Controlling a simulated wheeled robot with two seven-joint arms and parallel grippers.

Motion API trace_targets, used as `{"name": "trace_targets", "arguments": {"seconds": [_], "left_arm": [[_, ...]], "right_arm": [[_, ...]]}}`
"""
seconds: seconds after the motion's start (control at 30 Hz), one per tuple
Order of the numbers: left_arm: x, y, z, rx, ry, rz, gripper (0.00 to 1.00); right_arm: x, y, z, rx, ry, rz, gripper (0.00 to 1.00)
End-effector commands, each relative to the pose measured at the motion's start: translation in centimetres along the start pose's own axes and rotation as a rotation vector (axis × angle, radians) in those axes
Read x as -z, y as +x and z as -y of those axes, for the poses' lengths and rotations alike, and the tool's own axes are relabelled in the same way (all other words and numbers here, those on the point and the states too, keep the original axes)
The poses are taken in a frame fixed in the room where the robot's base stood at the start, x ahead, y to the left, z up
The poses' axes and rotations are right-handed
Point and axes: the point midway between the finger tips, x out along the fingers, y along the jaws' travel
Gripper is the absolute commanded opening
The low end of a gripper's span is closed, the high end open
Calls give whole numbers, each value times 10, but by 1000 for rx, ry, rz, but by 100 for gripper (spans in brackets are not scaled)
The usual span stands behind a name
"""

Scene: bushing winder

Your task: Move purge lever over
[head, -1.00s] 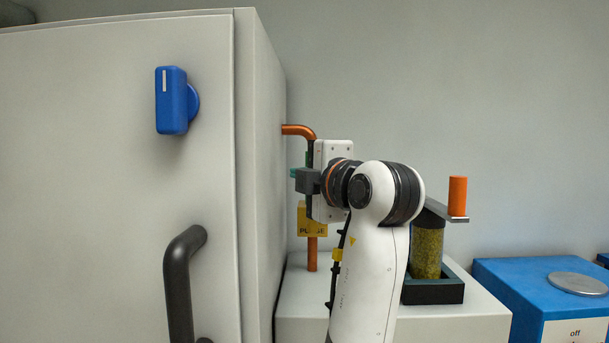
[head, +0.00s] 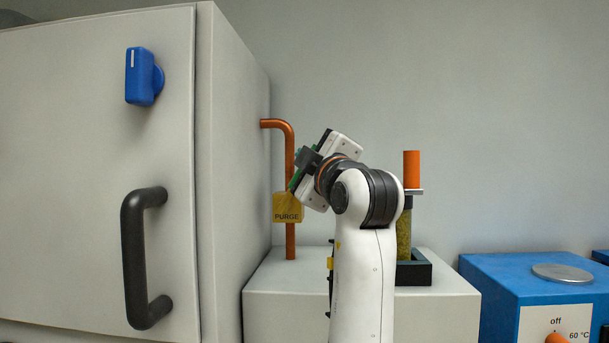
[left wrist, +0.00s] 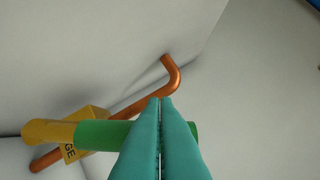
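The purge valve has a yellow body with a PURGE tag (head: 287,207) on a copper pipe beside the white cabinet. In the left wrist view its yellow body (left wrist: 48,132) carries a green lever (left wrist: 100,133), which points right. My left gripper (left wrist: 160,102) has its teal fingers pressed together. They lie across the lever in that view, with green showing on both sides; I cannot tell whether they touch it. In the head view my left gripper (head: 293,182) is tilted in front of the pipe and covers most of the lever. My right gripper is not in view.
The white cabinet (head: 90,230) with a blue knob (head: 140,77) and black handle (head: 133,260) stands left. The copper pipe (head: 291,240) runs down from its side. An orange-topped post (head: 411,168) and blue box (head: 500,285) are to the right.

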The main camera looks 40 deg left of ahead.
Motion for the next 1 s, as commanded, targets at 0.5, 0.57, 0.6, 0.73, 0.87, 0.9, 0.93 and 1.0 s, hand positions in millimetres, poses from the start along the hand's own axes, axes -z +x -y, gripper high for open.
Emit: {"name": "trace_targets", "arguments": {"seconds": [0.5,0.57,0.6,0.73,0.87,0.9,0.93,1.0], "left_arm": [[42,-24,-11,247,418,-3,0],[46,-26,-12,274,463,-3,0],[48,-27,-13,291,492,-2,0],[55,-31,-17,341,579,-2,0],[60,-34,-20,382,650,-2,0],[62,-36,-21,389,659,-4,0],[63,-36,-22,388,657,-5,0],[65,-37,-23,386,656,-4,0]], "right_arm": [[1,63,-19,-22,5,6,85],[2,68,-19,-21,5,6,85],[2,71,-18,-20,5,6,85],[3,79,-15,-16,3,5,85],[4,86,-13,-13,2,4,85],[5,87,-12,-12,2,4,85],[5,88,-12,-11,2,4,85],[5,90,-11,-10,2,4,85]]}}
